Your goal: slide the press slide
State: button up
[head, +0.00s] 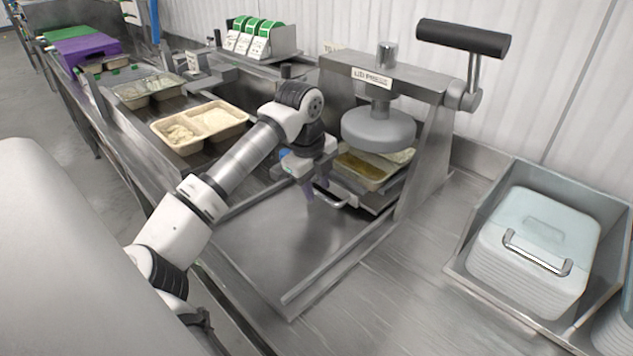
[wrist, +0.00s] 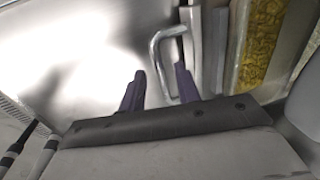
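The press slide (head: 378,201) sits under the lid press (head: 378,128), with its metal handle (head: 332,202) on the front side. In the wrist view the handle (wrist: 157,42) is a bent bar, and the slide's edge (wrist: 196,50) is right of it. A food tray (head: 362,184) with yellow contents rests on the slide; its yellow part (wrist: 262,45) also shows in the wrist view. My gripper (head: 317,190) is at the handle, its purple fingers apart. In the wrist view part of the bar appears between the fingers; whether they touch it I cannot tell.
The metal surface (head: 300,235) in front of the slide is clear, bordered by a rail (head: 340,262). A two-compartment tray (head: 200,127) stands left. Stacked lids (head: 535,235) lie in a bin at right. The press lever (head: 463,38) sticks out above.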

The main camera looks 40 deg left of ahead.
jog(key=shift+f, duration=0.1)
grip_shut()
dwell(0.5)
